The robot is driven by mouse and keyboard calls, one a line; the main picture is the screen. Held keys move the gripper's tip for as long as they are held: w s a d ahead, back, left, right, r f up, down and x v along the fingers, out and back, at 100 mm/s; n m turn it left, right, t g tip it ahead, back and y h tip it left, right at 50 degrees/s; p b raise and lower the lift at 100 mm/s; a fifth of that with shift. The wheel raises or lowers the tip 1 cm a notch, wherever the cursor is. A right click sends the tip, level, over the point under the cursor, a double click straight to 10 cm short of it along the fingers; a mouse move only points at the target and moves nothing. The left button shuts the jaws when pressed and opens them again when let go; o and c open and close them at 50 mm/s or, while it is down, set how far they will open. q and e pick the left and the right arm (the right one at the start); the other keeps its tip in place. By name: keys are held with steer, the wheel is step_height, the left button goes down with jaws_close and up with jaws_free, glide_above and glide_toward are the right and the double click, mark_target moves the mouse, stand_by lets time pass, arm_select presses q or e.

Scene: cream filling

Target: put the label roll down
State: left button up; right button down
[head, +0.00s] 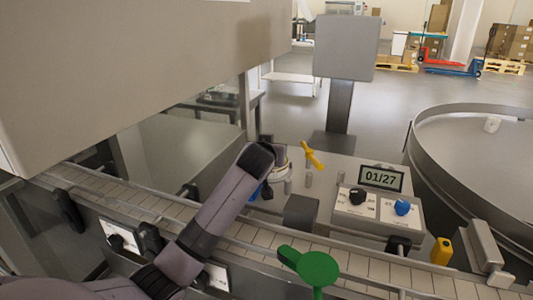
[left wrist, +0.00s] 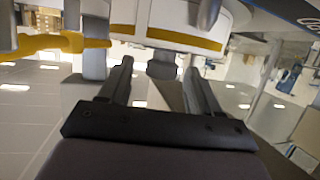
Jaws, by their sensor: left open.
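The label roll (left wrist: 178,42), white with a yellow band, is just beyond the fingertips in the left wrist view, and its upper part is cut off by the frame. In the head view a small part of what looks like the roll (head: 282,161) shows behind my left wrist, beside a yellow lever. My left gripper (left wrist: 158,68) is open, with its two dark fingers apart and nothing clamped between them. In the head view my own arm mostly hides this gripper. My right gripper is not in view.
A yellow lever (head: 312,155) stands beside the roll. A control box (head: 378,212) with a 01/27 display (head: 381,178) is to the right. The conveyor (head: 345,262) runs in front, with a green round knob (head: 318,269). A large round metal table (head: 480,150) is at the right.

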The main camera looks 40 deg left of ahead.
arm_select(q)
steer(key=v, duration=1.1)
steer(key=shift+s, duration=0.35)
steer(key=shift+d, duration=0.1)
